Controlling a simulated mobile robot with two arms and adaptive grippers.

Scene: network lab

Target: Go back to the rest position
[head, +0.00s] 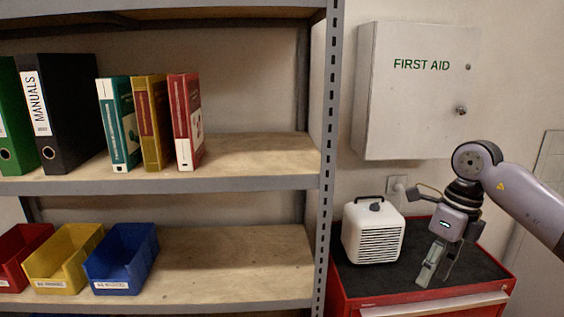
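My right gripper (437,277) hangs pointing down over the black top of the red tool cabinet (437,310), to the right of the small white heater (373,232). Its two fingers appear spread a little apart, with nothing seen between them. Whether the fingertips touch the cabinet top cannot be told. My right arm comes in from the right edge. My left gripper is not in view.
A grey metal shelf (250,184) fills the left, holding binders, a teal book (119,120), a yellow book (153,120), a red book (186,120) and coloured bins. A white first aid cabinet (412,110) hangs behind my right arm. The shelf boards' right parts are clear.

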